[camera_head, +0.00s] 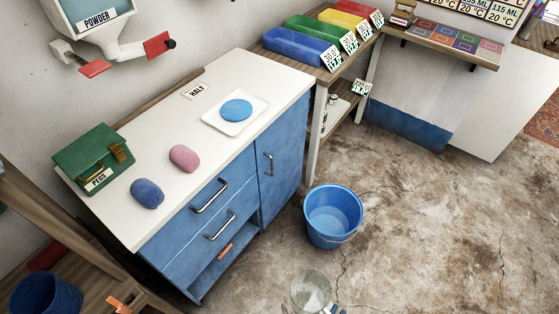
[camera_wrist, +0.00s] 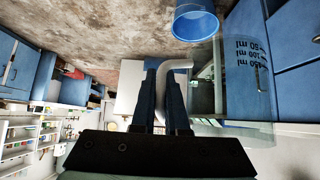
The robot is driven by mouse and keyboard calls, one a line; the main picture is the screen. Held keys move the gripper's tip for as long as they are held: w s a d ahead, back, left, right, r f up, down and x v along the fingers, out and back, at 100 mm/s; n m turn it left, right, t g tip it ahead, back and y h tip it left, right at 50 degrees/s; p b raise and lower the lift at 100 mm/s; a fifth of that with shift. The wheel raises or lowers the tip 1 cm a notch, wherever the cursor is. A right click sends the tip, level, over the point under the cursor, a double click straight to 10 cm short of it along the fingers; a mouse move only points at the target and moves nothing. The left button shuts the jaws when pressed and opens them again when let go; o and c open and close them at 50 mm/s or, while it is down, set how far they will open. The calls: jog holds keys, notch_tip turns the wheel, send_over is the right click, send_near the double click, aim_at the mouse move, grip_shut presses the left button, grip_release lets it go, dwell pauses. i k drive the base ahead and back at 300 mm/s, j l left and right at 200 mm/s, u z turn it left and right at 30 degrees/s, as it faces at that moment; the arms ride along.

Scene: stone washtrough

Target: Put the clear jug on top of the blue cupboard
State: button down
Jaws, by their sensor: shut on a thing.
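The clear jug (camera_head: 310,290) shows at the bottom edge of the head view, over the floor in front of the cupboard. In the wrist view the jug (camera_wrist: 247,85), with dark ml marks, is to the right of my gripper (camera_wrist: 165,75). My gripper's two fingers are shut on the jug's pale curved handle. The fingers are mostly out of the head view. The blue cupboard (camera_head: 225,205) has a white top (camera_head: 215,155) with a door and drawers in front. The jug is apart from the cupboard, off its front.
On the cupboard top are a green pegs bag (camera_head: 95,158), blue (camera_head: 147,193) and pink (camera_head: 184,158) lumps, and a white tray (camera_head: 257,106) with a blue disc. The right front of the top is bare. A blue bucket (camera_head: 333,216) stands on the floor.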

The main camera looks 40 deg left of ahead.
aim_at(276, 86)
jog(key=i+l+u, duration=0.15)
jog(key=i, duration=1)
